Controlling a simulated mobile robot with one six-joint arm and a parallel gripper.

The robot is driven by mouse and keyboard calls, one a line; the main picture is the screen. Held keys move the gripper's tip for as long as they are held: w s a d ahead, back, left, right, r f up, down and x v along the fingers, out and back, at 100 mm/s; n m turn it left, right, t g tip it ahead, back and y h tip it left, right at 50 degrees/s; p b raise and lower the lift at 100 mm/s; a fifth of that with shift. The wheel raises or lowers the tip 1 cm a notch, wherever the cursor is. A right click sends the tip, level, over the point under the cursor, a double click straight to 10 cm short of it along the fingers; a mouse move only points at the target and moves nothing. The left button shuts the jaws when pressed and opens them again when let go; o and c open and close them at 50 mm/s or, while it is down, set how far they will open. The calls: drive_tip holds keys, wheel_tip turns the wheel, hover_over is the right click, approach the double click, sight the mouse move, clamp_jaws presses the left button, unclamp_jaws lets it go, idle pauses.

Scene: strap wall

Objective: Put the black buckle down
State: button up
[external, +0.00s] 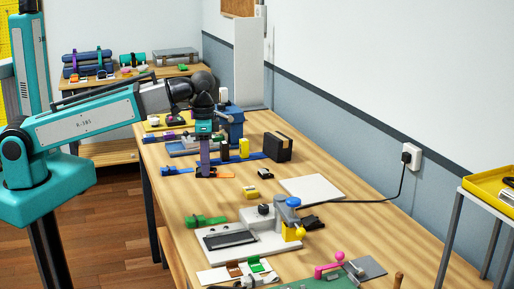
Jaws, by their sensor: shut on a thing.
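My gripper (205,166) points straight down over the far left part of the wooden table. It is shut on the black buckle (206,174), a small dark piece at its fingertips. The buckle is at or just above the tabletop; I cannot tell whether it touches. An orange strip (226,174) lies right beside it. The fingers hide part of the buckle.
A yellow block (251,192) and a small black piece (265,173) lie to the right. A white plate (313,189) lies farther right. A grey-white fixture (246,239) stands nearer.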

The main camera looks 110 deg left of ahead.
drive_tip(key=w+d, duration=0.6)
drive_tip(key=d, duration=0.5)
drive_tip(key=w+d+f+b, duration=0.1)
drive_tip(key=w+d, duration=0.5)
drive_tip(key=d, duration=0.6)
drive_tip(key=w+d, duration=0.6)
drive_tip(key=d, duration=0.5)
drive_tip(key=shift+d+f, duration=0.25)
drive_tip(key=shift+f, duration=0.15)
drive_tip(key=shift+s+m, duration=0.1)
drive_tip(key=shift+m, duration=0.3)
